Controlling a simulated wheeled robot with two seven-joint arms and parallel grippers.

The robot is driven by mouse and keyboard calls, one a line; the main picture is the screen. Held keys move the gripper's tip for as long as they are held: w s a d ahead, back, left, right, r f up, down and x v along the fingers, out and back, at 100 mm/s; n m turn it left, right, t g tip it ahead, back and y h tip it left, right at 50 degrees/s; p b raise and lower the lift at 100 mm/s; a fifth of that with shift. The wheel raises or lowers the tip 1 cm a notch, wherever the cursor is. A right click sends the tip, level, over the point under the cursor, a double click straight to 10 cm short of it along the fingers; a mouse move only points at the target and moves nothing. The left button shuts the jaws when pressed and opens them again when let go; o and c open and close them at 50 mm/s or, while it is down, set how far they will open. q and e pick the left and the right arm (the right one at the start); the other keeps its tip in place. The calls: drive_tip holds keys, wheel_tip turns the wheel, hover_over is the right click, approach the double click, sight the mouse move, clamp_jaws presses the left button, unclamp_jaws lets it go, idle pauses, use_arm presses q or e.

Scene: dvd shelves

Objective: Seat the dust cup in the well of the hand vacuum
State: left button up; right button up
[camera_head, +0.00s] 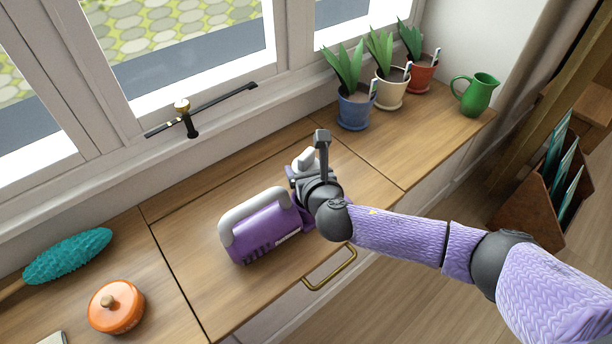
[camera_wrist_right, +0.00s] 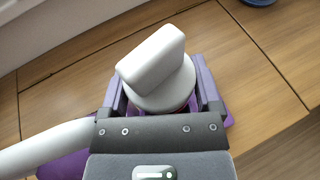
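The hand vacuum (camera_head: 262,229), purple with a light grey handle, lies on the wooden counter. Its handle (camera_wrist_right: 45,146) crosses the lower left of the right wrist view. The white dust cup (camera_wrist_right: 157,72), a round body with a block-like tab on top, is between the fingers of my right gripper (camera_wrist_right: 160,88). The fingers appear to touch its two sides. In the head view the cup (camera_head: 303,158) shows beside my right gripper (camera_head: 308,160), at the vacuum's right end. The well and the cup's underside are hidden, so I cannot tell how they meet. My left gripper is not in view.
Potted plants in a blue pot (camera_head: 354,108), a cream pot (camera_head: 391,92) and a red pot (camera_head: 421,75) stand at the back right, with a green jug (camera_head: 476,95). An orange lidded pot (camera_head: 116,308) and a teal duster (camera_head: 68,256) lie at the left. The window handle (camera_head: 190,122) is behind.

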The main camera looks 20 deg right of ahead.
drive_tip(key=c, duration=0.5)
drive_tip(key=shift+c, duration=0.9)
use_arm(q)
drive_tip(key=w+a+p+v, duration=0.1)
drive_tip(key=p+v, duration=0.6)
drive_tip(key=p, duration=0.1)
use_arm(e)
wheel_tip(320, 180, up, 10)
drive_tip(key=shift+f, duration=0.1)
drive_tip(key=shift+f+b, duration=0.2)
drive_tip(key=shift+b, duration=0.15)
drive_tip(key=f+b, duration=0.1)
drive_tip(key=f, duration=0.1)
drive_tip(key=s+f+n+y+b, duration=0.1)
drive_tip(key=f+b, duration=0.1)
drive_tip(key=f+y+b, duration=0.1)
drive_tip(key=f, duration=0.2)
drive_tip(key=shift+s+n, duration=0.2)
drive_tip(key=shift+n, duration=0.1)
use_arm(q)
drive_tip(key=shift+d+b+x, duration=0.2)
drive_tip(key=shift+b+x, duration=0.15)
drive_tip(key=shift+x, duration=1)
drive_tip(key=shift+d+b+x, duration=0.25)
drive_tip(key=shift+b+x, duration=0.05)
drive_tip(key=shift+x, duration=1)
use_arm(e)
drive_tip(key=shift+s+f+y, duration=0.1)
drive_tip(key=shift+f+y, duration=0.3)
drive_tip(key=shift+f, duration=0.25)
